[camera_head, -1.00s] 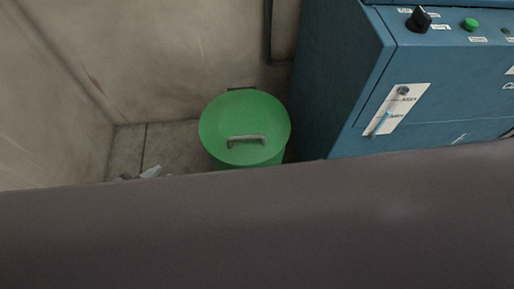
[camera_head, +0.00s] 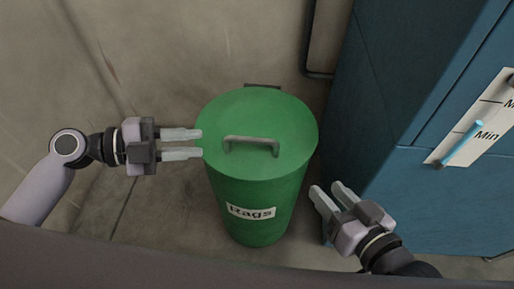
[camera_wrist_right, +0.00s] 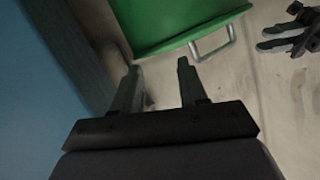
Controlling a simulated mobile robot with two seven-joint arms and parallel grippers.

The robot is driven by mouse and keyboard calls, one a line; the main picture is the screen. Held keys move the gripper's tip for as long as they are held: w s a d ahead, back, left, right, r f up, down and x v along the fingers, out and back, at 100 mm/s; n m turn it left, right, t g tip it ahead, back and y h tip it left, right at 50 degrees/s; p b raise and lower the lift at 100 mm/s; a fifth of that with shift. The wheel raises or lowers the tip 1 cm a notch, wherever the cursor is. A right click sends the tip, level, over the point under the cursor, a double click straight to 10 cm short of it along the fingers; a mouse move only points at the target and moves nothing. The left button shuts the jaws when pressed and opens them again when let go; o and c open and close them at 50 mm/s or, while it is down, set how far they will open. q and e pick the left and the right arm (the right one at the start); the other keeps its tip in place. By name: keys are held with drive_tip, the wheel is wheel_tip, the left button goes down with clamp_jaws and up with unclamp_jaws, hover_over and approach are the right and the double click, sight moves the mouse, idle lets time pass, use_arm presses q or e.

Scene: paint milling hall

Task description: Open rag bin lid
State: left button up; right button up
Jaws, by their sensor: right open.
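The green rag bin (camera_head: 252,205) stands upright on the floor in the head view, with a "Rags" label on its front. Its round green lid (camera_head: 265,110) is closed and has a grey handle (camera_head: 250,140) on top. The lid (camera_wrist_right: 165,20) and handle (camera_wrist_right: 212,44) also show in the right wrist view. My left gripper (camera_head: 198,143) is open, its fingers pointing right at the lid's left edge; contact cannot be told. My right gripper (camera_head: 327,193) is open and empty, right of the bin and apart from it. It also shows in the right wrist view (camera_wrist_right: 158,72).
A blue cabinet (camera_head: 385,120) with a light-blue lever (camera_head: 461,143) stands close on the right. A beige wall (camera_head: 190,60) with a dark pipe (camera_head: 309,40) is behind the bin. Floor to the bin's left is clear.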

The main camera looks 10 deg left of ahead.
sight(241, 140)
use_arm(q)
drive_tip(key=x, duration=1.2)
drive_tip(key=shift+c, duration=0.3)
clamp_jaws()
